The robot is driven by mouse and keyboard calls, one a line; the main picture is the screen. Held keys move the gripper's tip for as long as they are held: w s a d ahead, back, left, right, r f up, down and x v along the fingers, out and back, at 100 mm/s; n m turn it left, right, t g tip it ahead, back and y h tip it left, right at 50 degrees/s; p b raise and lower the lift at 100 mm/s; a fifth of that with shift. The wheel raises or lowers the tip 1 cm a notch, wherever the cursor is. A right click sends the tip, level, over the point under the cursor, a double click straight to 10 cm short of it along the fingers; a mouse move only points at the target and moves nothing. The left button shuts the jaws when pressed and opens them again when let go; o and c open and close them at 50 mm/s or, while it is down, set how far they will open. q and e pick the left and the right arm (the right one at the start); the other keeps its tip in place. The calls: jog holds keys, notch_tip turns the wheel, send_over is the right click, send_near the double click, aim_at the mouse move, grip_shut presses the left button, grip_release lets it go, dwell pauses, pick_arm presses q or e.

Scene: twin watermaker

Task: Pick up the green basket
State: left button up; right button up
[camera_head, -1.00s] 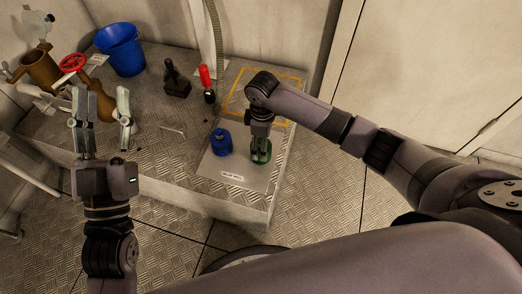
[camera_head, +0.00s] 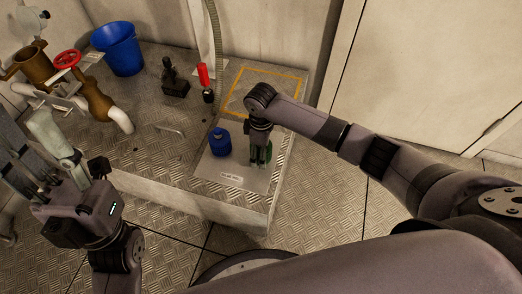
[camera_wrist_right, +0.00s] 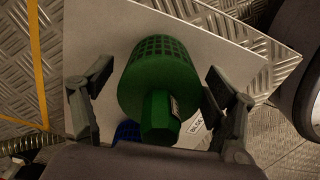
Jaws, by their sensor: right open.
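The green basket (camera_wrist_right: 160,78) has a grid-like upper part and a solid hexagonal knob at the end nearer the camera in the right wrist view. My right gripper (camera_wrist_right: 148,82) is open, with one finger on each side of the basket and visible gaps to both. In the head view the right gripper (camera_head: 260,160) points down over the pale plate, and only a sliver of the green basket (camera_head: 268,152) shows behind its fingers. My left gripper (camera_head: 28,128) is open and empty at the left edge, away from the basket.
A yellow-outlined square (camera_head: 262,71) lies behind. A black-handled device (camera_head: 175,80), red-topped item (camera_head: 204,76), blue bucket (camera_head: 119,50) and brown pipework (camera_head: 98,100) stand further left.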

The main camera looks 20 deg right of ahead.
jog(key=shift+c, duration=0.3)
jog(key=c, duration=1.2)
